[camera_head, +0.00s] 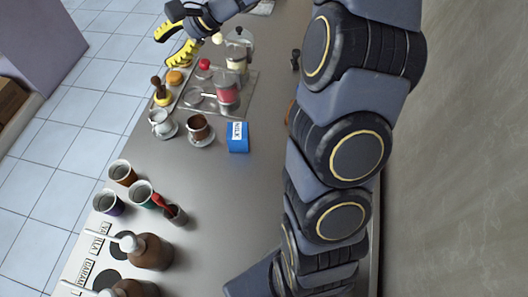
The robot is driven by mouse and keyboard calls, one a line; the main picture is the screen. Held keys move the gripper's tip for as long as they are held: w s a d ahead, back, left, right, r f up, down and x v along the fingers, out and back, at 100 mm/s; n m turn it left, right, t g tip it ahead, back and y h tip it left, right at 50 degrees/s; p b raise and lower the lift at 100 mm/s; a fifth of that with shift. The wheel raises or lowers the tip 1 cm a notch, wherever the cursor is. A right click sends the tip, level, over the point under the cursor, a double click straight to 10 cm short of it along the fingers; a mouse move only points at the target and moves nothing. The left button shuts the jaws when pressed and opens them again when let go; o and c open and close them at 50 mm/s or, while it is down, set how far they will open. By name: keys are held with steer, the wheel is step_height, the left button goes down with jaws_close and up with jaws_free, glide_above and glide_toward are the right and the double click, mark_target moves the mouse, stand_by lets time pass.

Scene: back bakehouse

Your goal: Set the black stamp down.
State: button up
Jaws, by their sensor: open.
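A small black upright object that looks like the black stamp (295,60) stands on the grey counter (245,185), near its right side and close to my arm. It is too small to see in detail. My gripper (164,48) is at the top left with its yellow fingers apart. Nothing shows between them. It is well to the left of the black object and apart from it.
Cups, a blue milk carton (238,138) and pump bottles (150,252) stand nearer. The counter's middle is clear.

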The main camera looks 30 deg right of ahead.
steer(key=s+a+r+n+g+h, duration=0.2)
steer(key=s+a+n+g, duration=0.3)
steer(key=s, duration=0.5)
steer(key=s+d+n+h, duration=0.1)
steer(key=s+n+h, duration=0.1)
steer(key=s, duration=0.6)
steer(key=s+d+f+n+g+h, duration=0.1)
steer(key=s+d+n+h, duration=0.1)
steer(key=s+n, duration=0.3)
steer(key=s+d+n+g+h, duration=0.1)
steer(key=s+d+n+h, duration=0.1)
steer(key=s, duration=0.8)
steer(key=shift+s+f+n+h, duration=0.35)
steer(key=shift+n+h, duration=0.55)
steer(key=shift+h, duration=0.2)
